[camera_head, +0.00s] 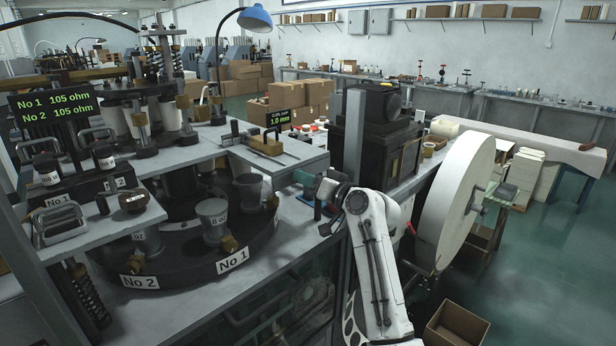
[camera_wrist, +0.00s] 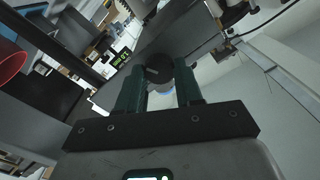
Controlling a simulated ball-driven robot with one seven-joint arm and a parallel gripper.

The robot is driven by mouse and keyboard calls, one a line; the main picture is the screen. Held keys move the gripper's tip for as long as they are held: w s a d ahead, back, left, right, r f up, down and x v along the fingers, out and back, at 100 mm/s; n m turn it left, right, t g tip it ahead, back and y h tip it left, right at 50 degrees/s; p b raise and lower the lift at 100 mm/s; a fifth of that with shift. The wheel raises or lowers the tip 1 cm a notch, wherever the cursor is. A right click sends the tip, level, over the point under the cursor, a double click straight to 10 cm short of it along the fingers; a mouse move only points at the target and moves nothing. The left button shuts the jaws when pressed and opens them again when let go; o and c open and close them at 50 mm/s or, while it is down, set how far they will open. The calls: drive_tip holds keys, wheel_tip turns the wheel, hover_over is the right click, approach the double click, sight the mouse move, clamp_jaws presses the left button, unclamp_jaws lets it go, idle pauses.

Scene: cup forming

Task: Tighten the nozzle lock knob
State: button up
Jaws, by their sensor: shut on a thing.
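In the wrist view, a dark round knob (camera_wrist: 159,67) with a pale line across its face sits between the two green fingers of my gripper (camera_wrist: 160,78). The fingers are shut on its sides, close to a grey plate above. I take it as the nozzle lock knob. In the head view, my gripper (camera_head: 306,190) is at the right end of the machine, beside and below the edge of the grey top plate (camera_head: 290,165). The knob cannot be made out there.
A round dark turntable (camera_head: 190,262) with grey cups and labels No 1 and No 2 is left of my gripper. A gauge display (camera_head: 278,118) reads 1.0 mm. A large white paper roll (camera_head: 455,200) stands at right. An open carton (camera_head: 457,325) lies on the floor.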

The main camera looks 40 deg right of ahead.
drive_tip(key=m+p, duration=0.4)
drive_tip(key=m, duration=0.4)
drive_tip(key=shift+d+m, duration=0.1)
drive_tip(key=shift+m, duration=0.3)
drive_tip(key=shift+f+p, duration=0.1)
drive_tip(key=shift+p, duration=0.2)
drive_tip(key=o, duration=1)
drive_tip(key=shift+o, duration=0.2)
drive_tip(key=shift+s, duration=0.1)
drive_tip(key=s+b, duration=0.2)
drive_tip(key=s, duration=0.8)
drive_tip(key=shift+s+d, duration=0.2)
drive_tip(key=shift+s, duration=0.1)
